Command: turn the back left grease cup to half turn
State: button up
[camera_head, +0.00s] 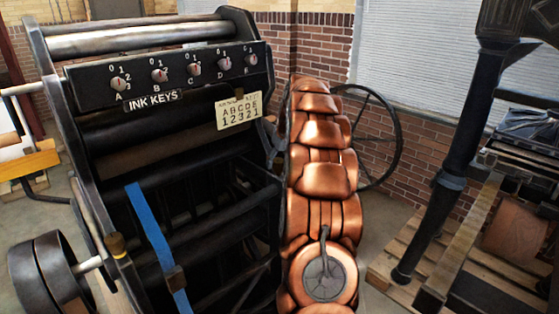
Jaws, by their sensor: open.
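A small brass-coloured cap (116,244) sits on the left side frame of the press (75,150), near the front. It looks like a grease cup, but I cannot tell how far it is turned. No grease cup shows clearly at the back left of the press. The copper, segmented arm in the middle of the picture looks like mine and covers part of the press's right side. My gripper does not show.
An ink key panel (185,83) with several knobs and a lettered card (238,110) are on the press. A blue strap (157,245) hangs in front. A flat pulley (48,275) sticks out at left.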

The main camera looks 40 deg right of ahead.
jog(key=shift+r, duration=0.1)
jog(key=v, duration=1.2)
jog(key=shift+a, duration=0.1)
